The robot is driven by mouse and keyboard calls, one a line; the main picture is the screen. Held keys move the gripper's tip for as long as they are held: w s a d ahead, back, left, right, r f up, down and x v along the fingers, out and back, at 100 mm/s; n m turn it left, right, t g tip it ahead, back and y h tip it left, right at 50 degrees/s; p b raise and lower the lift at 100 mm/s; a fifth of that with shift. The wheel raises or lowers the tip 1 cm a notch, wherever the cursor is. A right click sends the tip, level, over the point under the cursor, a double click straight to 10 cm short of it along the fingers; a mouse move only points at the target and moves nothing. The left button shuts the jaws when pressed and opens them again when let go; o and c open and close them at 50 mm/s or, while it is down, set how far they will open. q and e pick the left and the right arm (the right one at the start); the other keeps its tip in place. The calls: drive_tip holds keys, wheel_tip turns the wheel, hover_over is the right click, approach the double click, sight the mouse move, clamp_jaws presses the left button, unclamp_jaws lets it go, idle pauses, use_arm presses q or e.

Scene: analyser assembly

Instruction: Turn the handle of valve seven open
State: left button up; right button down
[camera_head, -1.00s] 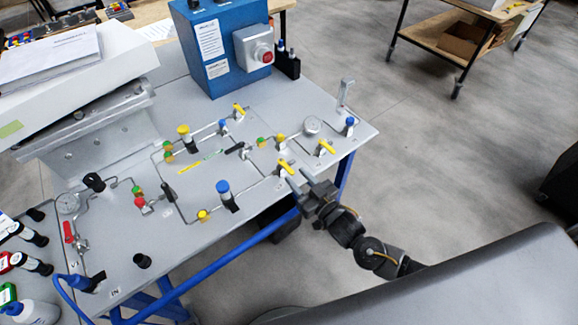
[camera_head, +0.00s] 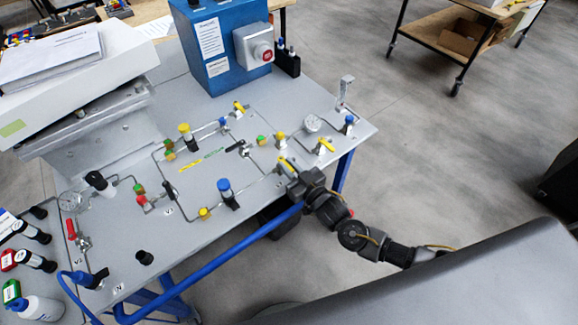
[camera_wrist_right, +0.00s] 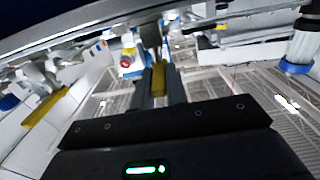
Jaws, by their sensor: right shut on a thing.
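A valve with a yellow handle (camera_head: 286,162) stands near the front right edge of the grey panel. I cannot read its label, so its number is not clear. My right gripper (camera_head: 291,177) reaches it from the lower right and is shut on the yellow handle. In the right wrist view the handle (camera_wrist_right: 159,78) shows between the two dark fingers (camera_wrist_right: 160,88). The gripper partly hides the valve body. My left gripper is not in view.
A blue box (camera_head: 222,55) stands at the back. Open floor (camera_head: 420,150) lies to the right.

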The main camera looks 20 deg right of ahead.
drive_tip(key=shift+w+d+n+y, duration=0.1)
drive_tip(key=shift+d+n+y, duration=0.05)
drive_tip(key=shift+n+y, duration=0.15)
drive_tip(key=shift+w+d+f+n+g+y+b, duration=0.1)
drive_tip(key=shift+d+n+g+y+b, duration=0.15)
drive_tip(key=shift+n+g+y+b, duration=0.45)
drive_tip(key=y, duration=0.1)
drive_tip(key=n+g+y+b, duration=0.1)
drive_tip(key=y, duration=0.1)
drive_tip(key=shift+w+d+n+g, duration=0.25)
drive_tip(key=shift+d+n+g, duration=0.05)
drive_tip(key=shift+n, duration=0.1)
drive_tip(key=n+g+y+b, duration=0.1)
drive_tip(key=g+b, duration=0.1)
drive_tip(key=n+y+b, duration=0.1)
drive_tip(key=shift+w+d+n+g+y, duration=0.25)
drive_tip(key=shift+w+n+g+y, duration=0.05)
drive_tip(key=shift+g, duration=0.1)
drive_tip(key=shift+w+n+g+y+b, duration=0.1)
drive_tip(key=shift+n+g+y+b, duration=0.45)
drive_tip(key=shift+g, duration=0.25)
drive_tip(key=c, duration=1.4)
unclamp_jaws()
drive_tip(key=shift+d, duration=0.15)
